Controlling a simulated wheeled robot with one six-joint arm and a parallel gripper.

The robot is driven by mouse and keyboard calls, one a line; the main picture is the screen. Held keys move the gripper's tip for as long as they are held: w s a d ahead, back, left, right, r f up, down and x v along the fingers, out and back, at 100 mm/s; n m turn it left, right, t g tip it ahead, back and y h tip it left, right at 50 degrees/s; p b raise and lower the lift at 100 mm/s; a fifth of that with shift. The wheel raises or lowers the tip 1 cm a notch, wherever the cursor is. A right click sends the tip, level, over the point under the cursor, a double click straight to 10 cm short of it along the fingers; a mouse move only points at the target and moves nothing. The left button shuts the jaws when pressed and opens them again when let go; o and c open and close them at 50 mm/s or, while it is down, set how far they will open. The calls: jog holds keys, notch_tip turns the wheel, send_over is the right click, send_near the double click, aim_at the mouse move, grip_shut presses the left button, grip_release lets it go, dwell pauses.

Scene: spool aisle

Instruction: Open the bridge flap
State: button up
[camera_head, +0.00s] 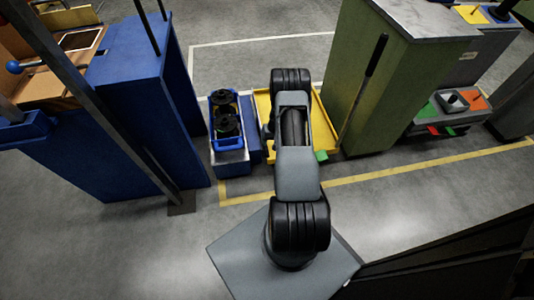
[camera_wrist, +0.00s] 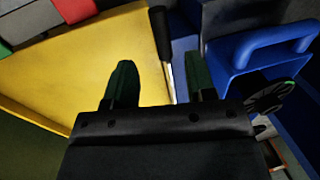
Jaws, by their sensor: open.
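A yellow panel with raised edges (camera_head: 323,122) lies between the blue spool cart and the green cabinet; I take it for the bridge flap but cannot be sure. It fills the left of the wrist view (camera_wrist: 75,65). My gripper (camera_wrist: 161,84) is open, its dark green fingers apart with nothing clearly held. A thin rod with a black grip (camera_wrist: 159,32) shows beyond and between the fingers, near the panel's right edge. I cannot tell whether it touches the fingers. In the head view my arm hides the gripper and part of the panel.
The blue cart (camera_head: 229,141) holds black spools; its blue handle (camera_wrist: 262,45) is close right of my gripper. A blue cabinet (camera_head: 140,110) stands left. The green cabinet (camera_head: 365,90) stands right, with a black-handled lever (camera_head: 376,55) before it. Grey floor is clear in front.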

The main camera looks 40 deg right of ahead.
aim_at(267, 151)
jog(key=f, duration=0.2)
jog(key=a+f+b, duration=0.1)
jog(key=f, duration=0.2)
jog(key=f+b, duration=0.1)
jog(key=f, duration=0.2)
jog(key=shift+w+a, duration=0.25)
jog(key=shift+w, duration=0.1)
jog(key=shift+c, duration=0.5)
grip_shut()
